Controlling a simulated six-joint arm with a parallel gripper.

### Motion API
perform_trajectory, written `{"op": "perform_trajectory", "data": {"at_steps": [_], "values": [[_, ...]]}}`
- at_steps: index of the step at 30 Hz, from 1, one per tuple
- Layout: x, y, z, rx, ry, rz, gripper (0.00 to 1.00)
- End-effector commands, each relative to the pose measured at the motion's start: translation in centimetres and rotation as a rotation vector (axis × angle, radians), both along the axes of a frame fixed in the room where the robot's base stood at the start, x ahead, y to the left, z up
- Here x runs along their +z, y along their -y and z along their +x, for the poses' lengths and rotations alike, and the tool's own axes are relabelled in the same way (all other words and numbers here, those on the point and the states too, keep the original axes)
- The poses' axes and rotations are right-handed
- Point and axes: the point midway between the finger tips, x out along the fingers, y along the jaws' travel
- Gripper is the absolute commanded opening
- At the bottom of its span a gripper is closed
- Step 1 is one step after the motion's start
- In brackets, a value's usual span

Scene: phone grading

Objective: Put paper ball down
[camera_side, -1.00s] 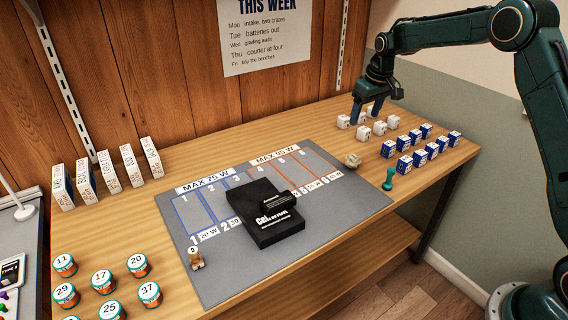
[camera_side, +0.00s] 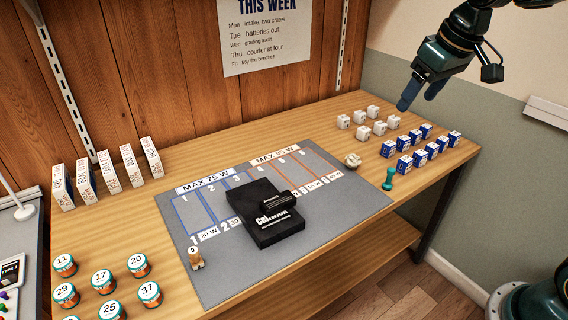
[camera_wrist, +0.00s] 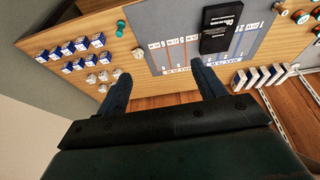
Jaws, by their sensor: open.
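The paper ball (camera_side: 353,160), small, crumpled and off-white, rests at the right edge of the grey mat (camera_side: 215,278); it also shows in the wrist view (camera_wrist: 138,53). My gripper (camera_side: 405,106) is raised above the right back part of the bench, clear of the paper ball. In the wrist view my gripper (camera_wrist: 165,85) has its two fingers wide apart with nothing between them.
White cubes (camera_side: 379,128) and blue-and-white boxes (camera_side: 404,163) stand in rows at the right. A green stamp-like piece (camera_side: 388,179) is near the paper ball. A black box (camera_side: 270,215) lies on the mat. Labelled jars (camera_side: 101,282) stand at the front left.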

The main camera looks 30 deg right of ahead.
Motion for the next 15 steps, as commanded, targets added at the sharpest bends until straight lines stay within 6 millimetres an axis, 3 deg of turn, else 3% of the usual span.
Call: {"op": "perform_trajectory", "data": {"at_steps": [8,15], "values": [[0.4,-2.0,-7.2,0.004,0.052,0.005,0.69],[-0.7,-3.1,-12.9,0.006,0.093,0.014,0.69]]}}
